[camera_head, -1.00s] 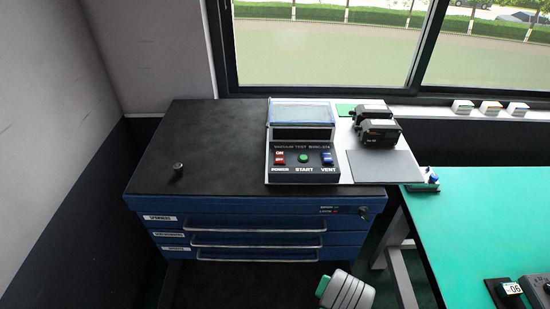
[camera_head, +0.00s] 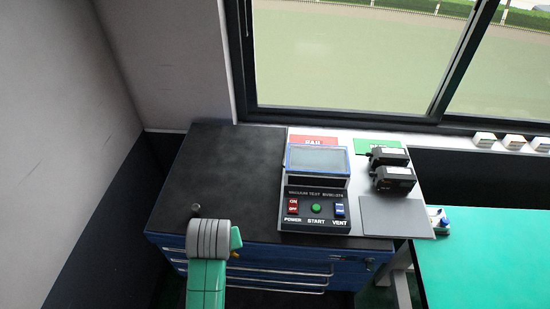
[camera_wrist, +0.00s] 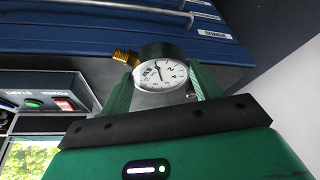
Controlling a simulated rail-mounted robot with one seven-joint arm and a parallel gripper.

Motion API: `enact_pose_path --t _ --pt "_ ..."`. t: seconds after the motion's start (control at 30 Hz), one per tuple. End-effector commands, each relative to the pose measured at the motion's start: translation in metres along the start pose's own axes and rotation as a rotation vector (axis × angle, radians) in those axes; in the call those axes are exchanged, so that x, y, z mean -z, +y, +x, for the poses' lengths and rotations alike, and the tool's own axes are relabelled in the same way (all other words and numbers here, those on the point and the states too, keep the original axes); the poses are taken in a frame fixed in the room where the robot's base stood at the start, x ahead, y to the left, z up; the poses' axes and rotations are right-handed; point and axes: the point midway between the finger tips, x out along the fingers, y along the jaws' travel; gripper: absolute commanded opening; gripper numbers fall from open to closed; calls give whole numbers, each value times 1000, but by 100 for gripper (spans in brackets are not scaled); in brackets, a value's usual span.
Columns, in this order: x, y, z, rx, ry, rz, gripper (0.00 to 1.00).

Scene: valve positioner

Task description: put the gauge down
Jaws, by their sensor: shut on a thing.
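The gauge (camera_wrist: 160,75) has a round white dial with black figures, a dark rim and a brass fitting (camera_wrist: 126,57) at its upper left in the wrist view. My gripper (camera_wrist: 166,88) is shut on it, with a green finger on each side. The blue drawer cabinet shows beyond the gauge in the wrist view; I cannot tell the gap between them. In the head view my grey and green arm is in front of the cabinet's left front, and it hides the fingers and most or all of the gauge.
The black cabinet top (camera_head: 235,160) is largely clear on the left, with a small dark knob-like piece (camera_head: 195,210) near its front edge. A vacuum test unit (camera_head: 316,205), red card (camera_head: 314,142), green card (camera_head: 365,147), two black devices (camera_head: 393,178) and grey pad (camera_head: 395,216) occupy the right.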

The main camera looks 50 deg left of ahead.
Motion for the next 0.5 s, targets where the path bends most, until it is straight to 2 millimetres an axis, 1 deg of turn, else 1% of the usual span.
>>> enact_pose_path --t 0.07,0.17,0.5 --pt "1 0 0 0 0 -1 35" --pt "12 5 7 -1 1 -1 35" --pt "102 39 55 -1 0 0 35"
